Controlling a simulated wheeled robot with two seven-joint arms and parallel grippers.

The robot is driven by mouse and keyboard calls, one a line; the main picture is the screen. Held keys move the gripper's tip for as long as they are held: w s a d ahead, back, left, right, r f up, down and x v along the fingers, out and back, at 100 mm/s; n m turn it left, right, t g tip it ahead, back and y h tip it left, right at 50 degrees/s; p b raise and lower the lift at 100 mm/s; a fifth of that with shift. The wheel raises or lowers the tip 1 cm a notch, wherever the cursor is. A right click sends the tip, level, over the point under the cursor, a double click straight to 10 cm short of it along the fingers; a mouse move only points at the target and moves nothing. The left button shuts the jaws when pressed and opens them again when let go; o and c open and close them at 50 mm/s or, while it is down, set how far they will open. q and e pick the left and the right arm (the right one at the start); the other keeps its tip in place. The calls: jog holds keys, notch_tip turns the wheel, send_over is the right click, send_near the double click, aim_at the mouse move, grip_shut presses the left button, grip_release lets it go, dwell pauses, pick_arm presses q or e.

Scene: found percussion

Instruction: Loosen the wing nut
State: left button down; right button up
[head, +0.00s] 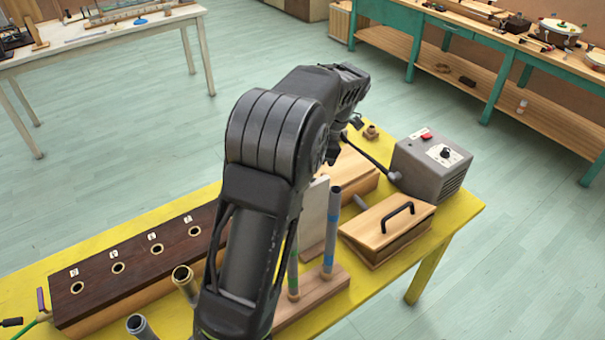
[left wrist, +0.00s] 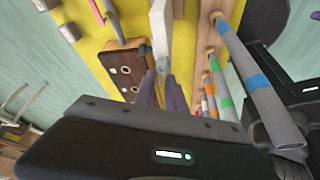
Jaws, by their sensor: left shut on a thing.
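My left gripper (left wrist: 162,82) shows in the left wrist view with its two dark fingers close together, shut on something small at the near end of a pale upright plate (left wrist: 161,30). It seems to be the wing nut, but the fingertips mostly hide it and I cannot make out its shape. In the head view my left arm rises in front of the table and hides the gripper. A pale board (head: 312,213) stands just right of the arm there, beside a tube with a blue band (head: 331,230). My right gripper is in neither view.
On the yellow table (head: 438,222), a dark box with holes (head: 137,262) lies left. A wooden lidded box (head: 385,228) and a grey box with a red button (head: 430,165) stand right. Banded tubes (left wrist: 240,60) rise close to the gripper's right in the left wrist view.

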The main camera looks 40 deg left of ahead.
pick_arm(q)
jog(key=c, duration=1.3)
grip_release()
